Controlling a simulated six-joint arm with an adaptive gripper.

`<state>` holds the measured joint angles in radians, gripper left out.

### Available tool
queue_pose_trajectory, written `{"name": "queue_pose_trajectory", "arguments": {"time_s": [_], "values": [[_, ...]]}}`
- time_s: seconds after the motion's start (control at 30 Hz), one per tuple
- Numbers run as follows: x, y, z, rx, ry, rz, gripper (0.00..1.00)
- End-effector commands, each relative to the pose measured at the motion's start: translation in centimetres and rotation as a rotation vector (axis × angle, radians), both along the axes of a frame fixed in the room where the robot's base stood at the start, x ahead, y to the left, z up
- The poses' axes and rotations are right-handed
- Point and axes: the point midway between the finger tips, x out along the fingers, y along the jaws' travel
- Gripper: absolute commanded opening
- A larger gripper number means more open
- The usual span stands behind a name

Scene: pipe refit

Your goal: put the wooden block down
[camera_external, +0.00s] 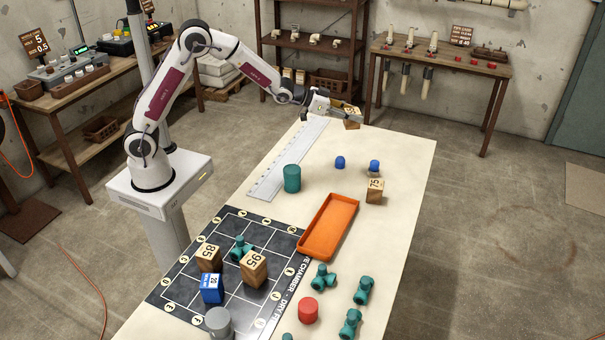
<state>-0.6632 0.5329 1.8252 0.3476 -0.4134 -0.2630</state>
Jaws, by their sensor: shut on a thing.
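My gripper (332,108) is at the far end of the table, shut on a wooden block (352,119). The block is light brown with a dark marking on its top that is too small to read. Its underside is close to the far table edge; I cannot tell whether it touches the tabletop. Other wooden blocks stand on the table: one marked 15 (375,191) right of the middle, and two marked 85 (209,258) and 95 (253,268) on the dark grid board (178,290).
An orange tray (328,227) lies mid-table. A green cylinder (292,178), two blue caps (340,162), a white ruler strip (270,178), a red cylinder (308,310) and several green pipe fittings (363,290) also stand there. The far right tabletop (405,160) is clear.

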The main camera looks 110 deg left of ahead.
Motion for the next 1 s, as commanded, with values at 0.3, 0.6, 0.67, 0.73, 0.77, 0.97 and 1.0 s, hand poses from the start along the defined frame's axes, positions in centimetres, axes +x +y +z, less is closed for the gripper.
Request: {"name": "queue_pose_trajectory", "arguments": {"time_s": [0.3,0.6,0.67,0.73,0.77,0.97,1.0], "values": [[0.8,-3.9,-0.3,0.000,0.000,-0.139,0.15],[1.3,-9.2,-1.1,-0.002,0.001,-0.317,0.15],[1.3,-10.5,-1.4,-0.001,0.001,-0.361,0.15],[1.3,-12.2,-1.7,-0.002,0.001,-0.417,0.15],[1.2,-13.0,-1.9,-0.002,0.003,-0.443,0.15],[0.3,-19.0,-3.3,-0.004,0.002,-0.636,0.15],[0.0,-20.3,-3.6,-0.004,0.002,-0.679,0.15]]}}
